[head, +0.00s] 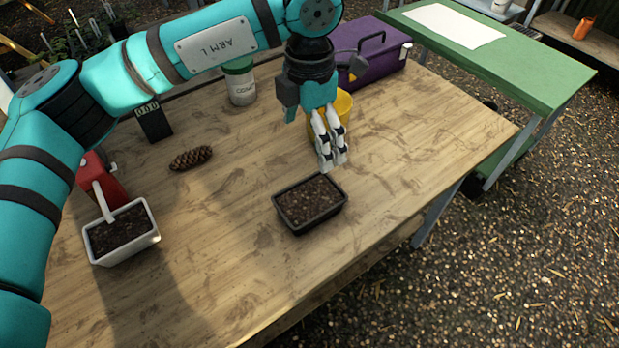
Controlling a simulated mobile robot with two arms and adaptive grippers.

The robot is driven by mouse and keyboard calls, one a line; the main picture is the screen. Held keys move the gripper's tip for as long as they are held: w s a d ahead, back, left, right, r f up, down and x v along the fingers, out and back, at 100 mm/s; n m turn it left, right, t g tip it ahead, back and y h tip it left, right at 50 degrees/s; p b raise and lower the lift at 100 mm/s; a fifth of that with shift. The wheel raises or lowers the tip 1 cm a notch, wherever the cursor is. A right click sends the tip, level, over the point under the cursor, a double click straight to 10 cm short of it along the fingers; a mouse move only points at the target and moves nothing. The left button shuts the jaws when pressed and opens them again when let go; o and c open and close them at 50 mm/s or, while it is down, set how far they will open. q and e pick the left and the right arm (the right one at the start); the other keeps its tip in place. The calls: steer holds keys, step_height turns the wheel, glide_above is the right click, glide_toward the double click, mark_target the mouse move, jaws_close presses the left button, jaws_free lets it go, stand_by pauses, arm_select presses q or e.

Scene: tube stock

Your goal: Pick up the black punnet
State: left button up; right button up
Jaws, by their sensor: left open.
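The black punnet (309,203) is a small rectangular tray filled with dark soil. My right gripper is not in view.
A white pot with soil (151,243) stands at the left, beside a red object (105,181). A pine cone (191,158), a lidded jar (241,88), a yellow pot (344,105) and a purple toolbox (375,72) stand farther back. The table right of the punnet is clear.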

arm_select(q)
steer(key=p, duration=0.1)
glide_above(310, 198)
step_height(310, 198, down, 6)
steer(key=f, duration=0.3)
steer(key=shift+w+f+p, duration=0.25)
steer(key=shift+f+p, duration=0.1)
steer(key=shift+p, duration=0.05)
steer(key=shift+f, duration=0.95)
steer(key=shift+s+f+p, duration=0.1)
steer(key=shift+f+p, duration=0.25)
steer(key=shift+p, duration=0.05)
step_height(310, 198, down, 4)
steer(key=shift+s+r+p, duration=0.15)
steer(key=shift+p, duration=0.4)
steer(key=shift+f, duration=0.35)
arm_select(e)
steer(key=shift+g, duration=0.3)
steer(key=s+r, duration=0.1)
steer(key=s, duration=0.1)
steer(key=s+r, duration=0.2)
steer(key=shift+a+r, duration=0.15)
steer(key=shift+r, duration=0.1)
